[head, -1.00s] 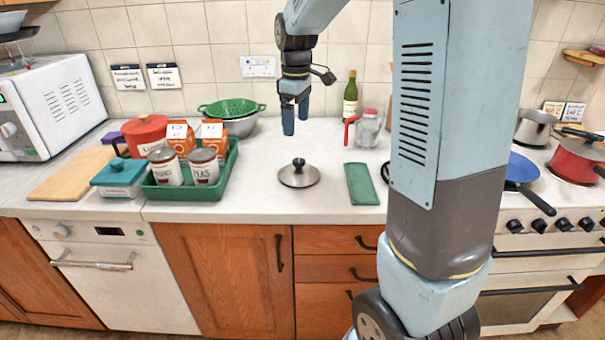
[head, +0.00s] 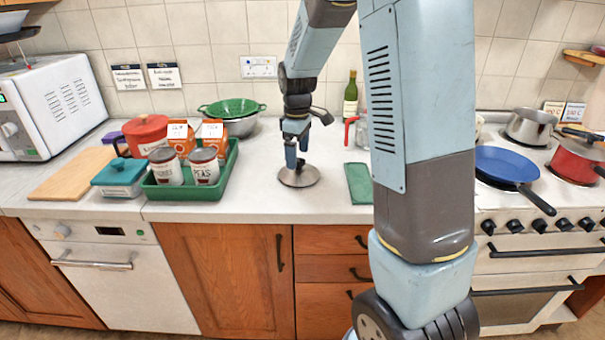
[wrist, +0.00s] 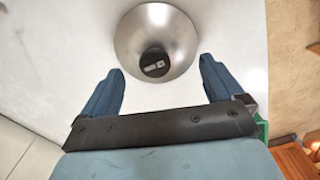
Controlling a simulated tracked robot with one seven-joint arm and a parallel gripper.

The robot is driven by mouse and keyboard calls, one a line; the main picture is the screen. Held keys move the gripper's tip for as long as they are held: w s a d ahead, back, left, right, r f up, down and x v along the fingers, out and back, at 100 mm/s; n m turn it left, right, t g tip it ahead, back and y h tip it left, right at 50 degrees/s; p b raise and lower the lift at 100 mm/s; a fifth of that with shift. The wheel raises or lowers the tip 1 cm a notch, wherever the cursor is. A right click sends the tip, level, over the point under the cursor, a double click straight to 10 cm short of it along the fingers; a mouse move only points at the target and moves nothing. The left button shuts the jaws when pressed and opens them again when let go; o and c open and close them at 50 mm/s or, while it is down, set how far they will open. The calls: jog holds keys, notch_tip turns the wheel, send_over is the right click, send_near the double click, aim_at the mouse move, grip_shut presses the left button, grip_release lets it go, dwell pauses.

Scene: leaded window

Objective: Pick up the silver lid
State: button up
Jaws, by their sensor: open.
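The silver lid (head: 299,178) lies flat on the white counter, right of the green tray. Its dark knob shows in the wrist view, where the round lid (wrist: 156,28) is at the top centre. My gripper (head: 296,163) is above the lid, and its fingers partly cover the lid and hide the knob in the head view. In the wrist view my gripper (wrist: 162,85) is open, with its two blue fingers apart. The knob lies between and just beyond the fingertips, with nothing held.
A green tray (head: 190,191) with cans and cartons stands left of the lid. A green flat item (head: 359,183) lies to the right, partly behind my arm. A green colander (head: 231,108) and a bottle (head: 350,98) stand behind. The counter around the lid is clear.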

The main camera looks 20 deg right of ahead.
aim_at(300, 161)
jog(key=f, duration=0.4)
jog(key=shift+d, duration=0.3)
jog(key=c, duration=1.2)
jog(key=shift+s, duration=0.1)
jog(key=shift+c, duration=0.2)
